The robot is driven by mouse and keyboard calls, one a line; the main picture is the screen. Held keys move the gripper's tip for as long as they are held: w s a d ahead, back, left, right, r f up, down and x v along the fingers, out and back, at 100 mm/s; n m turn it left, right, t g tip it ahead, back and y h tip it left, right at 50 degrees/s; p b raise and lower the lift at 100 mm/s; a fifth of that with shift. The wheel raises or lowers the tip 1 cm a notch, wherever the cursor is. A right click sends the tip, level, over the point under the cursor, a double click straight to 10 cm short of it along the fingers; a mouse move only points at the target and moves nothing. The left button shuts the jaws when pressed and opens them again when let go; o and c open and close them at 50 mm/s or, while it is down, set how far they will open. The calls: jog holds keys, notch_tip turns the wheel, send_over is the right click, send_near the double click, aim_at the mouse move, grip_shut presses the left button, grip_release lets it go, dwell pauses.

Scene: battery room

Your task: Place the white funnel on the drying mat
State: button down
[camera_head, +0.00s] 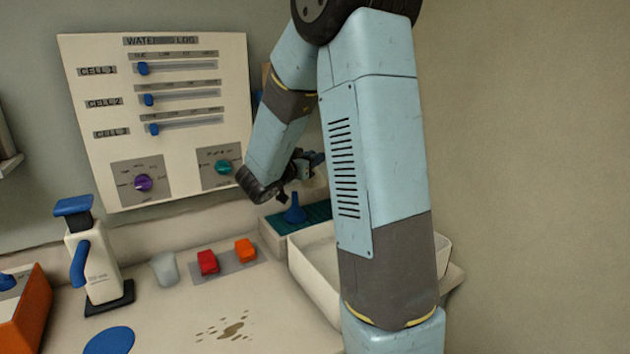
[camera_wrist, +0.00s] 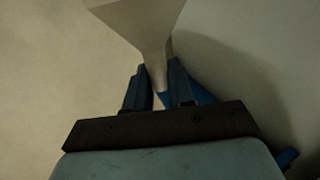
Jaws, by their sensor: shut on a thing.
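In the wrist view the white funnel (camera_wrist: 140,22) has its wide cone at the top of the picture and its narrow stem between the two blue fingers. My gripper (camera_wrist: 157,72) is shut on that stem. In the head view my gripper (camera_head: 308,162) is at the back, above the teal drying mat (camera_head: 318,213), partly behind my arm. The white funnel cannot be made out in that view. A blue funnel (camera_head: 295,210) stands on the mat, wide end down. The mat's right end is hidden by my arm.
A white basin (camera_head: 314,276) lies in front of the mat, partly behind my arm. Left of it are red (camera_head: 207,262) and orange (camera_head: 245,250) blocks, a pale cup (camera_head: 164,270) and a white bottle (camera_head: 95,265) with blue handle. A control panel (camera_head: 160,120) stands behind the counter.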

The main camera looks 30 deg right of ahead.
jog(key=w+d+f, duration=0.1)
jog(key=w+f, duration=0.3)
jog(key=f, duration=0.4)
jog(key=shift+d+f, duration=0.2)
jog(key=shift+d, duration=0.1)
jog(key=shift+f, duration=0.45)
